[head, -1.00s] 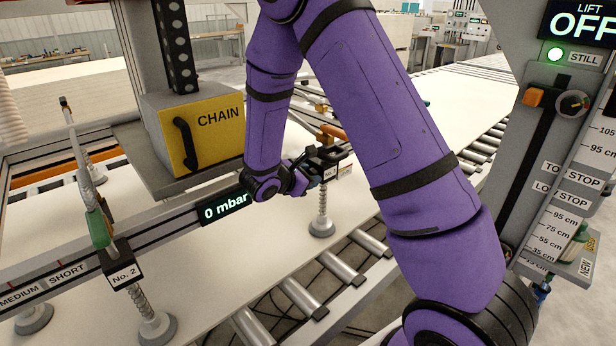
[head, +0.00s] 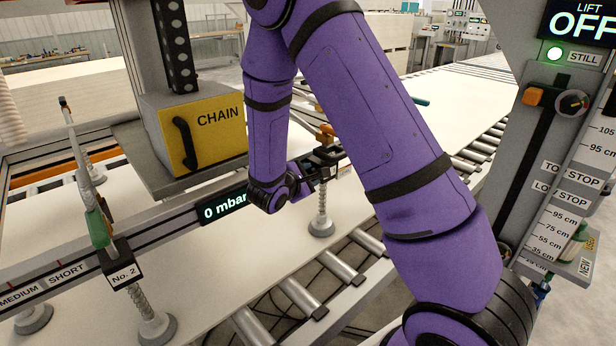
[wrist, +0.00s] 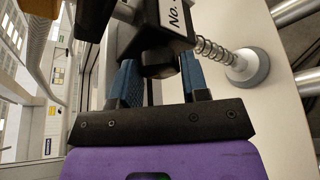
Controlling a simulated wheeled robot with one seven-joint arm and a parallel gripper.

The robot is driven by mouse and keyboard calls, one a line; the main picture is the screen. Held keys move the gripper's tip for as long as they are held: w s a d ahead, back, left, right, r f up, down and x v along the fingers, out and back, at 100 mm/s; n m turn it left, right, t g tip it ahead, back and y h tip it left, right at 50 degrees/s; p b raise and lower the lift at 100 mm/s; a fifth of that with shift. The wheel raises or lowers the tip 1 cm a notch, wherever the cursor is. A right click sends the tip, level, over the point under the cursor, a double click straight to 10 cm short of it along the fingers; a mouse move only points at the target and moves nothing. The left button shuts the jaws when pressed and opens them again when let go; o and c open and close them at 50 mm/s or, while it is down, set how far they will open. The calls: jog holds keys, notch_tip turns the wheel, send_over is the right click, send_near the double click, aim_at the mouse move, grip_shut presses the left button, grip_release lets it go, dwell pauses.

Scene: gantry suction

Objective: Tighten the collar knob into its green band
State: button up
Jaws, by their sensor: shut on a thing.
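The collar knob (wrist: 160,64) is a dark, rounded piece under a black collar block (wrist: 150,25) with a white "No." label, its number cut off in the wrist view. My gripper (wrist: 160,78) has its two blue ribbed fingers on either side of the knob, shut on it. In the head view my gripper (head: 312,170) is at the collar on the right part of the rail, and the fingers and knob are too small to make out. I cannot see the green band in either view.
A spring-mounted suction cup (head: 321,224) hangs below the collar, over a pale panel (head: 230,270) and rollers (head: 300,297). The yellow CHAIN box (head: 205,133) stands left of my forearm. The "0 mbar" display (head: 224,207) is beside my wrist. Cup No. 2 (head: 124,275) is at left.

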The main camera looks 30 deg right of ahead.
jog(key=shift+m+t, duration=0.3)
dwell(0.4)
jog(key=o, duration=0.9)
jog(key=v, duration=1)
jog(key=shift+s+a, duration=0.2)
jog(key=shift+a, duration=0.15)
